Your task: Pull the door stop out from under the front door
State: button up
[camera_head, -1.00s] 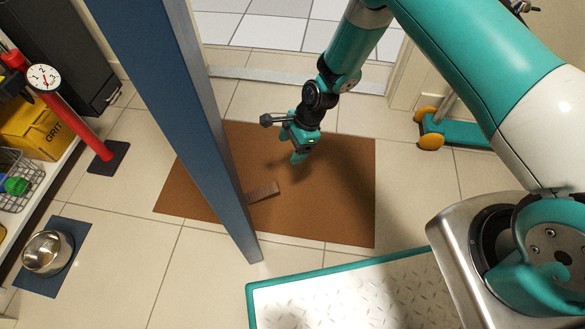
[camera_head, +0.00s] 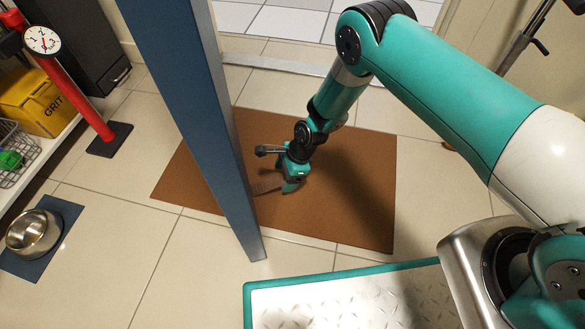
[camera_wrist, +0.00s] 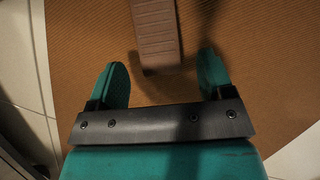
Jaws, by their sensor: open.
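The door stop (camera_wrist: 156,32) is a brown ribbed wedge lying on the brown mat. In the head view the door stop (camera_head: 266,186) reaches from the blue door's (camera_head: 190,110) lower edge toward my gripper, and its far end is hidden by the door. My gripper (camera_head: 290,187) is low over the mat, just right of the wedge. In the wrist view my gripper (camera_wrist: 163,80) is open, with its two teal fingers apart. The wedge's near end sits between and slightly ahead of the fingertips, apart from both.
The brown mat (camera_head: 350,205) lies on pale tiles around the door's foot. A steel bowl (camera_head: 34,232) on a blue mat, a red pump (camera_head: 75,95) and a yellow grit box (camera_head: 38,100) stand at left. The mat right of my gripper is clear.

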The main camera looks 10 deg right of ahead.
jog(key=shift+b+x, duration=0.45)
jog(key=shift+x, duration=0.75)
jog(key=c, duration=1)
jog(key=shift+w+d+p, duration=0.2)
jog(key=shift+d+p, duration=0.1)
jog(key=shift+d, duration=0.9)
jog(key=shift+w+d+p, duration=0.2)
jog(key=shift+d+p, duration=0.05)
jog(key=shift+d, duration=1)
jog(key=shift+r+p, duration=3.4)
jog(key=shift+r, duration=0.65)
